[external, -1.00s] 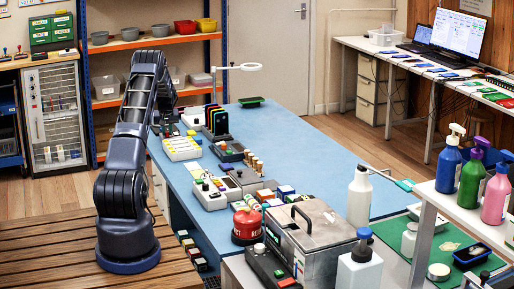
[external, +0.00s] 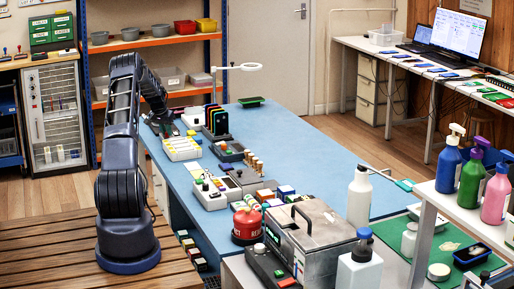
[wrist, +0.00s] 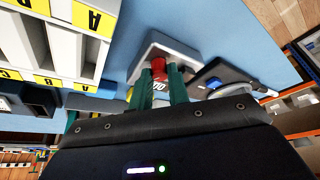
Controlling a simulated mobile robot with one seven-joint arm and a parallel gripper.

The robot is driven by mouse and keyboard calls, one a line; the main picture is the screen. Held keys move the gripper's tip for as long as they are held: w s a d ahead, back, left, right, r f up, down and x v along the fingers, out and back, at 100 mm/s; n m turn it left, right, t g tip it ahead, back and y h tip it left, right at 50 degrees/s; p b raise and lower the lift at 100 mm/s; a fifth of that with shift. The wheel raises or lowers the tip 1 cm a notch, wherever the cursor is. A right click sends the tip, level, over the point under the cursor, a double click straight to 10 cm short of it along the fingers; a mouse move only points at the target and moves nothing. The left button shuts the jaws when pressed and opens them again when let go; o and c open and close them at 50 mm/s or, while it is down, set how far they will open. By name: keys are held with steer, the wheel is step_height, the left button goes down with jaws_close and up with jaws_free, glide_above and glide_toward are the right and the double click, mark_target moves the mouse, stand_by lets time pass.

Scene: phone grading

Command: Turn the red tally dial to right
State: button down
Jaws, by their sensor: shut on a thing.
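The red tally dial (wrist: 158,66) stands on a pale grey box with a dark base (wrist: 187,50) on the blue table, in the middle of the wrist view. My gripper (wrist: 161,78) has its two green fingers on either side of the dial and is shut on it. The fingers cover part of the dial, and a bit of white lettering shows between them. In the external view my arm reaches down to the far left end of the table; the dial cannot be made out there.
A white tray with yellow letter labels (wrist: 68,42) lies close on the left in the wrist view. A dark device with a blue part (wrist: 220,78) is close on the right. In the external view, the blue table (external: 300,150) is clear towards the back right.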

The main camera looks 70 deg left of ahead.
stand_by(0.3)
steer(key=c, duration=1.3)
jaws_free()
steer(key=shift+c, duration=0.2)
steer(key=shift+r, duration=0.1)
steer(key=v, duration=1)
steer(key=shift+s+r, duration=0.2)
steer(key=shift+r, duration=0.05)
steer(key=shift+d, duration=0.1)
